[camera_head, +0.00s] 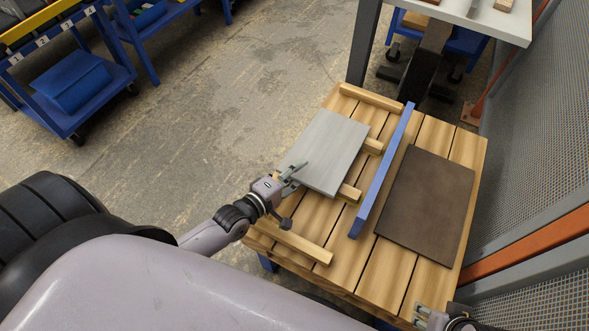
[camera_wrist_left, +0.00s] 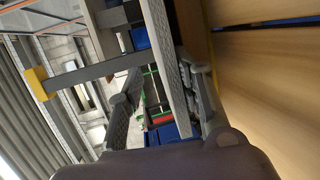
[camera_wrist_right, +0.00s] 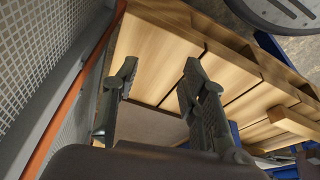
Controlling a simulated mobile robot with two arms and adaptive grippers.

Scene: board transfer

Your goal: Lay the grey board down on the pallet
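The grey board (camera_head: 332,148) looks flat on the wooden pallet (camera_head: 402,275), left of the blue divider. It seems to rest on wooden battens (camera_head: 350,192); whether its far end touches them is hard to tell. My left gripper (camera_head: 296,173) is at the board's near-left edge. In the left wrist view the board (camera_wrist_left: 172,60) shows edge-on between the fingers, close to the right finger, with a clear gap to the left finger. My right gripper (camera_head: 428,316) is open and empty at the pallet's near right corner. Its fingers (camera_wrist_right: 157,80) are wide apart in the right wrist view.
A blue divider (camera_head: 382,172) stands along the pallet. A dark brown board (camera_head: 427,205) lies flat to its right and also shows in the right wrist view (camera_wrist_right: 150,125). A mesh fence (camera_head: 535,120) borders the right side. A white table (camera_head: 480,15) stands beyond.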

